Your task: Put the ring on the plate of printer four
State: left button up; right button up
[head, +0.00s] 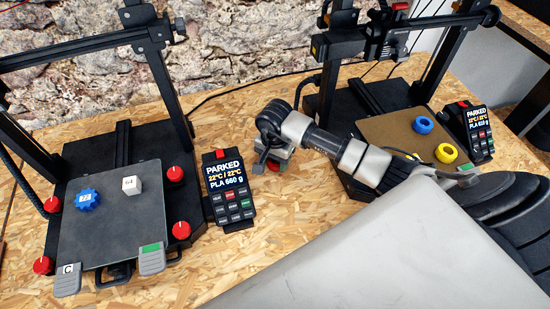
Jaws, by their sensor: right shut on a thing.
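A blue ring (422,125) and a yellow ring (446,153) lie apart on the tan plate (395,133) of the right printer (362,97). The left printer has a dark grey plate (115,228) with a blue gear (88,199) and a pale cube (131,185) on it. No printer number is readable. My right arm reaches in from the lower right across the right printer's front. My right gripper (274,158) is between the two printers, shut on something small. Its own wrist mostly hides that thing, so I cannot tell what it is. My left gripper is out of view.
A control panel (228,190) reading PARKED stands right of the left printer; another (472,130) stands by the right printer. Red knobs (181,230) surround the left plate, with grey clips (151,259) at its front edge. Bare chipboard table (185,283) shows in front.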

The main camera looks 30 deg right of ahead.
jog(key=shift+f, duration=0.25)
jog(key=shift+f, duration=0.15)
jog(key=o, duration=0.9)
